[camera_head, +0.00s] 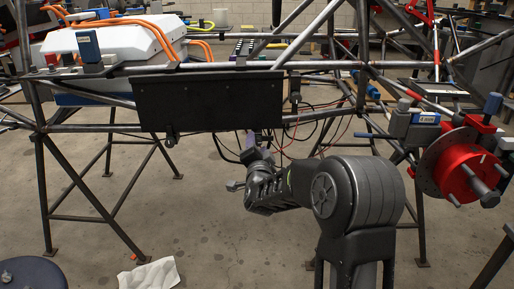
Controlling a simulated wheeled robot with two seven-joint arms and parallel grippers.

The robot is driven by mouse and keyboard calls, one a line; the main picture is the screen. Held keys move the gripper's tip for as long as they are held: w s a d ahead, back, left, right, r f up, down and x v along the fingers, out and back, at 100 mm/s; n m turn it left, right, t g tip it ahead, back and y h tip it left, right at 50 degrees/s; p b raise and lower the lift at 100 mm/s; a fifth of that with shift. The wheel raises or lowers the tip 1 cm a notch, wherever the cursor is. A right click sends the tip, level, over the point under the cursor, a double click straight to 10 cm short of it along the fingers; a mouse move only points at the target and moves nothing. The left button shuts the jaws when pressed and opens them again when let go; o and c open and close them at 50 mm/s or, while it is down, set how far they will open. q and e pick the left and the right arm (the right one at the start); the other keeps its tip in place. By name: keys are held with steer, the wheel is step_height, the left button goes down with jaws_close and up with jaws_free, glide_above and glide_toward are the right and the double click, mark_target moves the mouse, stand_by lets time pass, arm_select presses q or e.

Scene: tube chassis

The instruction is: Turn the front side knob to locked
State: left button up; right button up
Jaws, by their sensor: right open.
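A tube chassis frame (210,77) spans the view, with a black panel (210,103) on its near side. A small dark knob-like part (171,140) hangs at the panel's lower left edge; I cannot tell whether it is the front side knob, or its setting. My right arm rises from the bottom centre and bends away from me. My right gripper (256,144) is open, small and partly hidden behind my wrist, just below the panel's lower right corner. It appears empty, and I cannot tell whether it touches anything. My left gripper is not in view.
A red hub with a disc (461,168) stands out at the right. A white case (117,44) with orange cables sits on the frame at upper left. Thin loose wires hang right of the panel. A white cloth (150,274) lies on the floor.

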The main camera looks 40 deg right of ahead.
steer(key=shift+w+d, duration=0.2)
steer(key=shift+w, duration=0.1)
steer(key=shift+c, duration=0.4)
jaws_close()
